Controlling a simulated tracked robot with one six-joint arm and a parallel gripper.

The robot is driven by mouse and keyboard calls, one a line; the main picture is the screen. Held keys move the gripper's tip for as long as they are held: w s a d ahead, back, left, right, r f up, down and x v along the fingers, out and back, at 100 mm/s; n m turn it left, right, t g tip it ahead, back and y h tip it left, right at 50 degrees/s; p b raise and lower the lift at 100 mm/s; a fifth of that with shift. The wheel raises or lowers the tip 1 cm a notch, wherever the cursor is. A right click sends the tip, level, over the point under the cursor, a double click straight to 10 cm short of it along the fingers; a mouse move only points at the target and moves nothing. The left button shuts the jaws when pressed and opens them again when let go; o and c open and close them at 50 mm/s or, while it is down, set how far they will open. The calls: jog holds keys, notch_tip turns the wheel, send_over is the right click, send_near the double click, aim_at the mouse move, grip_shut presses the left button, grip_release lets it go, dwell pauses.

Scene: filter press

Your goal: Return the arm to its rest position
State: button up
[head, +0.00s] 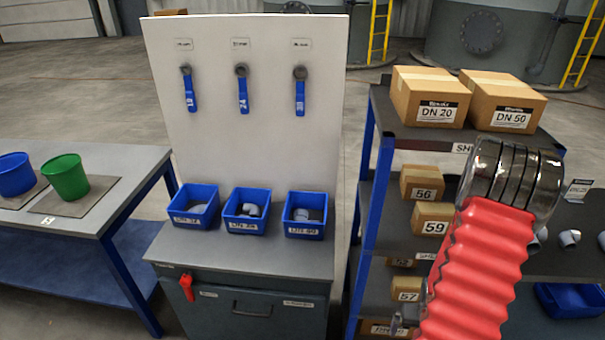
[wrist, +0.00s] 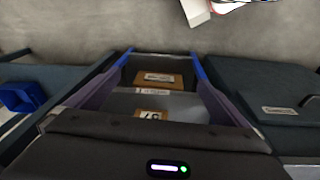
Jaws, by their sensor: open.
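My arm rises at the right of the head view, in front of the shelf rack, as a red ribbed sleeve with a shiny dark ringed joint at its top. The jaws do not show in the head view. In the wrist view, my gripper (wrist: 161,56) has its dark housing along the bottom, with a small lit lamp, and its two fingers stand wide apart. Nothing is visible held between them. Cardboard boxes on dark surfaces show beyond, between the fingers.
The shelf rack (head: 369,190) carries cardboard boxes (head: 430,97) and stands close behind my arm. A white panel (head: 270,140) with three blue-handled valves stands over three blue bins (head: 246,209). A table at left holds a blue cup (head: 15,175) and a green cup (head: 66,178).

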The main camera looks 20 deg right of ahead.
jog(key=w+a+r+n+t, duration=0.2)
jog(key=a+r+n, duration=0.1)
jog(key=a+r, duration=1.4)
jog(key=w+a+r+n+t+y, duration=0.1)
jog(key=a+r+n, duration=0.3)
jog(key=a+r, duration=1.4)
jog(key=shift+w+a+r+t+y, duration=0.25)
jog(key=shift+w+r+t, duration=0.5)
jog(key=shift+r, duration=2.6)
jog(key=shift+d, duration=0.1)
